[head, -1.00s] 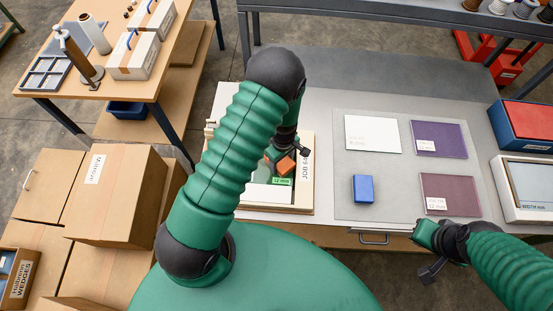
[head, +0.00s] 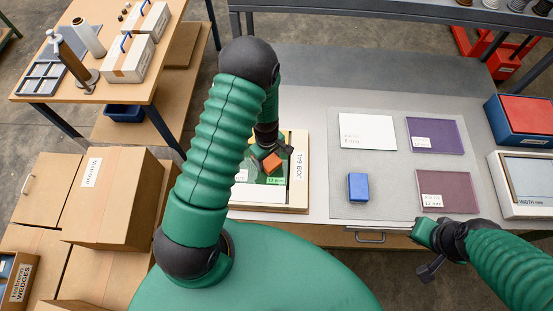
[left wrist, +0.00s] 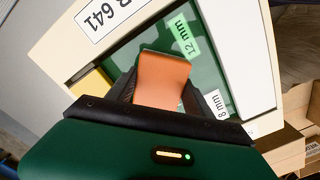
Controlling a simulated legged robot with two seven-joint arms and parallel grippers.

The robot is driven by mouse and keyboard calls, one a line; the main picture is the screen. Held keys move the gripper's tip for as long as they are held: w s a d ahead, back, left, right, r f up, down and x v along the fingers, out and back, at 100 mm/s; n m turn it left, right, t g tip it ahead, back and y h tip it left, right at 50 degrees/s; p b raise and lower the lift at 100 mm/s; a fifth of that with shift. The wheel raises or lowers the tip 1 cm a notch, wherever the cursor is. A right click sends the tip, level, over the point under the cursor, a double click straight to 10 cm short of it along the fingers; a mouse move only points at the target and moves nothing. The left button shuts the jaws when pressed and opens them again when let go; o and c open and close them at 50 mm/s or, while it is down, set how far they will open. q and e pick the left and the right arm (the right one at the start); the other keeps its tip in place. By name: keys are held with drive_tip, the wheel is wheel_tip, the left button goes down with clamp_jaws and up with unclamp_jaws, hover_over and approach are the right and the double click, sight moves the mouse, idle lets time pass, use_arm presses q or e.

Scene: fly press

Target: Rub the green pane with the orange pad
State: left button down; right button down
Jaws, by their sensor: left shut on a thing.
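My left gripper (head: 268,158) is shut on the orange pad (head: 272,163), which stands out from its jaws in the left wrist view (left wrist: 163,80). The dark green pane (left wrist: 207,72) lies in a pale-rimmed tray (head: 297,190) marked JOB 641. The pad is over the pane; I cannot tell if it touches. A green 12 mm label (left wrist: 180,38) and a white 8 mm label (left wrist: 217,104) lie on either side of it. My left arm hides part of the tray in the head view. My right gripper (head: 428,252) is near the table's front edge; its jaw state is unclear.
On a grey mat (head: 390,190) right of the tray are a white pane (head: 368,131), two purplish panes (head: 435,136) (head: 445,191) and a blue block (head: 358,187). A blue-and-red box (head: 522,122) and a width gauge (head: 523,186) stand farther right. Cardboard boxes (head: 120,195) fill the left.

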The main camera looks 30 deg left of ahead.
sight(253, 164)
use_arm(q)
drive_tip(key=shift+s+a+f, duration=0.1)
drive_tip(key=shift+s+a, duration=0.2)
drive_tip(key=shift+a, duration=0.25)
drive_tip(key=shift+s+a, duration=0.3)
drive_tip(key=shift+a, duration=0.2)
drive_tip(key=shift+s+a+f+b, duration=0.1)
drive_tip(key=shift+s+a+b, duration=0.1)
drive_tip(key=shift+s+a, duration=0.3)
drive_tip(key=shift+s+a+b, duration=0.15)
drive_tip(key=shift+s+a, duration=0.15)
drive_tip(key=shift+a, duration=0.35)
drive_tip(key=shift+s+a, duration=0.2)
use_arm(e)
drive_tip(key=shift+s+f, duration=0.15)
drive_tip(key=shift+f, duration=0.2)
